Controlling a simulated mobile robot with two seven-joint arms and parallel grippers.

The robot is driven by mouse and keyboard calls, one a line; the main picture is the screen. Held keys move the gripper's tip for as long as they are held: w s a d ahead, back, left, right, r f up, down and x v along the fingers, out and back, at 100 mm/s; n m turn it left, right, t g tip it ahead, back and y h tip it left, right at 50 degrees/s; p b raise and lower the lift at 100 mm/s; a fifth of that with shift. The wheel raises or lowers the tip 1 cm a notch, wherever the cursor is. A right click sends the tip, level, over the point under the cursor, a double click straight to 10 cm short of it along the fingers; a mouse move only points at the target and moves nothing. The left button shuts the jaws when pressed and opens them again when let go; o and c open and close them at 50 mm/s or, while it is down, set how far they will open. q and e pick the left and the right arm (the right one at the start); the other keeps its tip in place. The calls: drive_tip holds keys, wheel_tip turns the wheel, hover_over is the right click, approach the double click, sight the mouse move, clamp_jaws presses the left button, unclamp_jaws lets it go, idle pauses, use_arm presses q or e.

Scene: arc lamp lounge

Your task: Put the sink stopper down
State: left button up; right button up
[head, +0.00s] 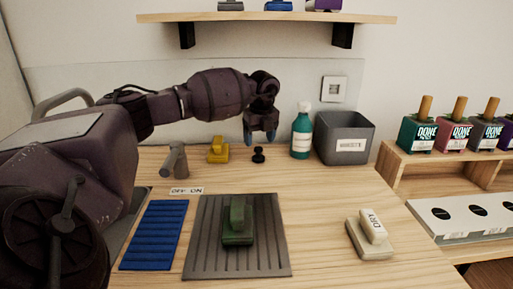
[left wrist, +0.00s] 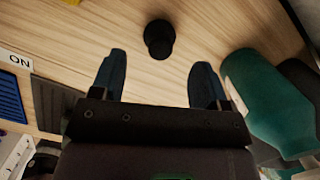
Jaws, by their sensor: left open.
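The sink stopper (head: 258,155) is a small black knobbed piece standing on the wooden counter, between a yellow block and a teal bottle. It also shows in the left wrist view (left wrist: 158,38) as a dark round shape, beyond and between the fingertips. My left gripper (head: 261,136) points down just above the stopper, its blue fingers apart. In the left wrist view the gripper (left wrist: 158,70) is open with nothing between its fingers. My right gripper is not in view.
The teal bottle (head: 301,138) and a grey bin (head: 343,130) stand right of the stopper. The yellow block (head: 217,152) and a grey tap (head: 175,160) are left. A green block (head: 237,222) sits on a ribbed mat (head: 270,258). A white block (head: 368,238) lies front right.

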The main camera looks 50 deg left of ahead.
sight(260, 159)
use_arm(q)
wheel_tip(260, 159, up, 6)
drive_tip(key=shift+s+d+p, duration=0.15)
drive_tip(key=shift+d+p, duration=0.2)
drive_tip(key=shift+d, duration=0.1)
idle(0.4)
